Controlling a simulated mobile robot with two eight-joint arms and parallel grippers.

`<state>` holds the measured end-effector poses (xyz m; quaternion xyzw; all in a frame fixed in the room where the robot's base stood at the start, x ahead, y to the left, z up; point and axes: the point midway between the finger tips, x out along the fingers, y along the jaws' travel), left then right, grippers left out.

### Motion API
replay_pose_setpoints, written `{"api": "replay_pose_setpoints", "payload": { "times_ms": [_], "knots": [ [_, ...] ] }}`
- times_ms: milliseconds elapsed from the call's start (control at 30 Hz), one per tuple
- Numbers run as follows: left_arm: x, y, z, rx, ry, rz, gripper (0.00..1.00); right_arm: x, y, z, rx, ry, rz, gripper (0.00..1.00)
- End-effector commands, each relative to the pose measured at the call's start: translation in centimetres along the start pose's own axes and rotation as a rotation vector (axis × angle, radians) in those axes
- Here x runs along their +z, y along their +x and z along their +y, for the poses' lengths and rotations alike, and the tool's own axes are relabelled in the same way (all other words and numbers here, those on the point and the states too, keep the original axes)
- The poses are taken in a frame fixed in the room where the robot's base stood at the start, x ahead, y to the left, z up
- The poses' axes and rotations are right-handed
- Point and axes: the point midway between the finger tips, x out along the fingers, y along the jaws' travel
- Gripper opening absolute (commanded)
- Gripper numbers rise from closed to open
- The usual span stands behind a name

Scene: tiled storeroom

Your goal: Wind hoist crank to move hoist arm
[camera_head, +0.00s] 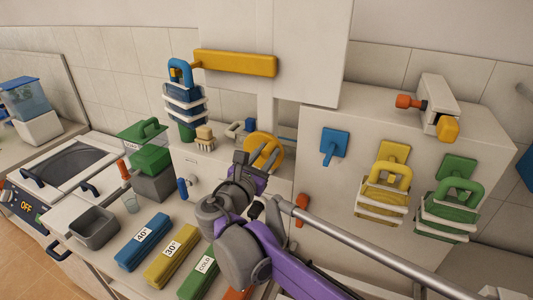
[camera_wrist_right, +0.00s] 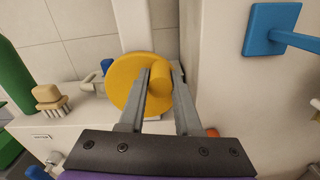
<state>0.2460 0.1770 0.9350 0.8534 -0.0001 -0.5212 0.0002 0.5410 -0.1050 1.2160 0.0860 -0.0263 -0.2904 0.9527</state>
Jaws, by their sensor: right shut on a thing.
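The hoist crank (camera_head: 266,146) is a yellow disc on the front of the white hoist column, and its stubby yellow knob (camera_wrist_right: 160,82) shows in the right wrist view. My right gripper (camera_head: 254,160) is shut on that knob, with a grey finger on each side of it. Its fingers hide part of the disc. The hoist arm (camera_head: 235,64) is a yellow bar high on the column, pointing left. A blue hook (camera_head: 180,70) at its left end carries a blue-and-white rack (camera_head: 184,103). My left gripper is not in view.
A blue lever (camera_head: 333,147) and yellow and green racks (camera_head: 383,190) are on the white cabinet to the right. A wooden brush (camera_head: 204,138) and a green container (camera_head: 150,158) stand left of the crank. Blue, yellow and green labelled blocks (camera_head: 172,255) lie in front.

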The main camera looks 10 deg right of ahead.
Motion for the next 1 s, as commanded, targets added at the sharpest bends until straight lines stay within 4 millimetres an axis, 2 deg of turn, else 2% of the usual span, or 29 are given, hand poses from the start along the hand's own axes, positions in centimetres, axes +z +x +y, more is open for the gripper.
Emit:
{"api": "replay_pose_setpoints", "payload": {
  "times_ms": [567,1000],
  "knots": [
    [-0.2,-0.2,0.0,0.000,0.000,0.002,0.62,-0.1,0.0,-0.3,-0.004,0.049,0.000,0.00],
    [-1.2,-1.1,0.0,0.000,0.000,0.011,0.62,-1.0,0.0,-1.2,-0.004,0.327,0.000,0.00]
  ]
}}
